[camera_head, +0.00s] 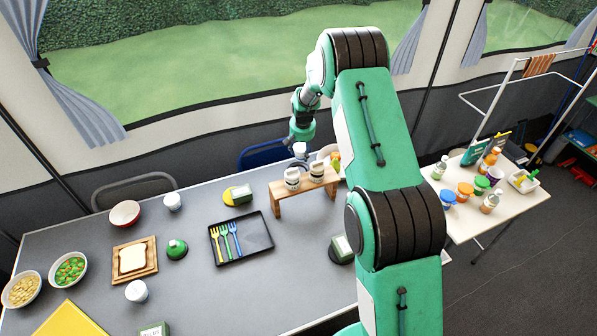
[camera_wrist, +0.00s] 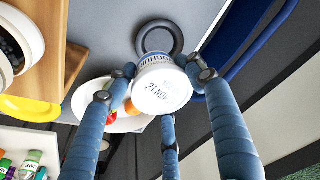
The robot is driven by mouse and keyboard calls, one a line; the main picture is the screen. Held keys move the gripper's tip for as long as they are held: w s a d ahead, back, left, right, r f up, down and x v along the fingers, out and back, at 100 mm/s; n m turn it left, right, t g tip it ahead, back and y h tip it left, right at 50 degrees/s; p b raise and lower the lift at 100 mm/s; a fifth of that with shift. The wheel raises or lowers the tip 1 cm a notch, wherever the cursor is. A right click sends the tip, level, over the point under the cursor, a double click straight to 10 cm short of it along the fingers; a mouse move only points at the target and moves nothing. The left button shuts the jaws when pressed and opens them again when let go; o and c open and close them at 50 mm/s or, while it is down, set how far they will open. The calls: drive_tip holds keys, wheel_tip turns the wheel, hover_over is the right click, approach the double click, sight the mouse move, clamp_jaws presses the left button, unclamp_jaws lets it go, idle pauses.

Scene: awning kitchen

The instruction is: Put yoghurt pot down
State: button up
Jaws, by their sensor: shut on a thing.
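A white yoghurt pot (camera_wrist: 163,88) with dark lettering and a date on its lid is held between the blue fingers of my gripper (camera_wrist: 160,78) in the wrist view. In the head view the pot (camera_head: 300,149) shows just below my gripper (camera_head: 300,142), at the back edge of the grey table (camera_head: 200,285), behind the wooden stand. A dark grey ring (camera_wrist: 146,32) lies on the table close to the pot in the wrist view. The pot partly covers it. I cannot tell whether the pot's base touches the table.
The wooden stand (camera_head: 277,203) bears two dark-and-white pots (camera_head: 292,179). A white plate with food (camera_wrist: 122,125) is close to the held pot. A blue chair (camera_head: 262,154) stands behind the table edge. A black tray with forks (camera_head: 258,232) lies in front.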

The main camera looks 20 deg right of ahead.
sight(301, 160)
idle(0.5)
drive_tip(key=shift+s+b+x, duration=0.15)
drive_tip(key=shift+s+x, duration=0.05)
drive_tip(key=shift+x, duration=0.8)
drive_tip(key=shift+s+b+x, duration=0.1)
drive_tip(key=shift+s+x, duration=0.15)
drive_tip(key=shift+x, duration=0.75)
drive_tip(key=shift+s+b+x, duration=0.15)
drive_tip(key=shift+s+x, duration=0.05)
drive_tip(key=shift+x, duration=0.75)
drive_tip(key=shift+a+f, duration=0.15)
drive_tip(key=shift+f, duration=0.1)
drive_tip(key=shift+s+b+x, duration=0.15)
drive_tip(key=shift+s+x, duration=0.05)
drive_tip(key=shift+x, duration=0.7)
drive_tip(key=shift+s+b+x, duration=0.15)
drive_tip(key=shift+s+x, duration=0.05)
drive_tip(key=shift+x, duration=0.7)
drive_tip(key=shift+a+f+b, duration=0.1)
drive_tip(key=shift+f+b, duration=0.2)
drive_tip(key=shift+f, duration=0.3)
drive_tip(key=o, duration=1.4)
drive_tip(key=shift+r, duration=0.1)
